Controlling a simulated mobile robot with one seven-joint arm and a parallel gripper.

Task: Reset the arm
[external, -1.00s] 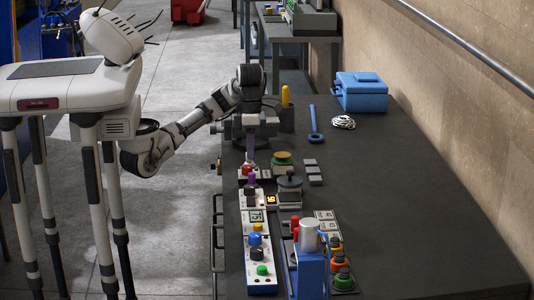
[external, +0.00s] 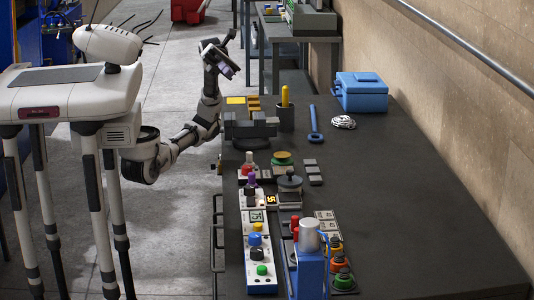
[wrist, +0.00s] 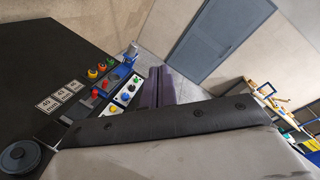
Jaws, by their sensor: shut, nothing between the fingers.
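My gripper (external: 228,67) is raised in the air at the upper middle of the external view, above the table's left edge. It is clear of the bench and touches nothing. In the wrist view its two purple fingers (wrist: 157,86) are together with nothing between them. My arm folds up from my base on the left. The white control panel (external: 257,240) with coloured knobs and buttons lies on the dark table (external: 420,225), well below and nearer the camera. It also shows in the wrist view (wrist: 127,90).
A dark block (external: 250,130) and a cup with a yellow handle (external: 286,115) stand near my arm. A blue toolbox (external: 361,92) and blue wrench (external: 315,124) lie farther right. A blue press (external: 310,265) stands in front. The table's right half is clear.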

